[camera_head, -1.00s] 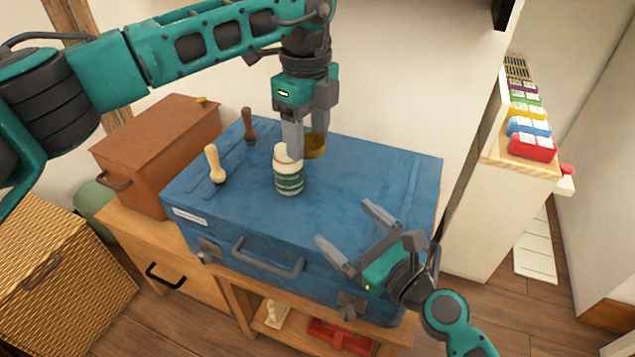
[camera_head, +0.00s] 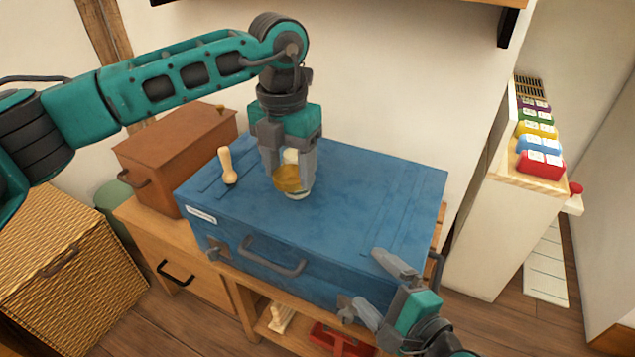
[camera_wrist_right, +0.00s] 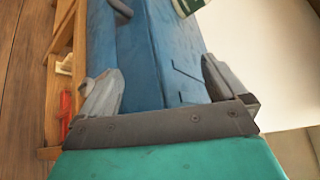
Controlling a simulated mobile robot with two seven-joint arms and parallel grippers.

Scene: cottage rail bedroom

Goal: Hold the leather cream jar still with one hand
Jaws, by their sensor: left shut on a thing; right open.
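The leather cream jar stands on the blue trunk (camera_head: 350,205), mostly hidden in the head view. Only its pale lower edge (camera_head: 298,195) shows below my left gripper. Part of its green label (camera_wrist_right: 188,5) shows at the top of the right wrist view. My left gripper (camera_head: 289,180) points down in front of the jar, shut on a round gold lid (camera_head: 288,178). A cream-coloured rounded thing (camera_head: 291,156) shows between its fingers; I cannot tell what it is. My right gripper (camera_head: 368,283) is open and empty by the trunk's front right corner, apart from the jar.
A brown box (camera_head: 175,155) and wicker basket (camera_head: 70,265) are at left. A white shelf unit (camera_head: 505,220) with coloured blocks stands at right. The trunk's right half is clear.

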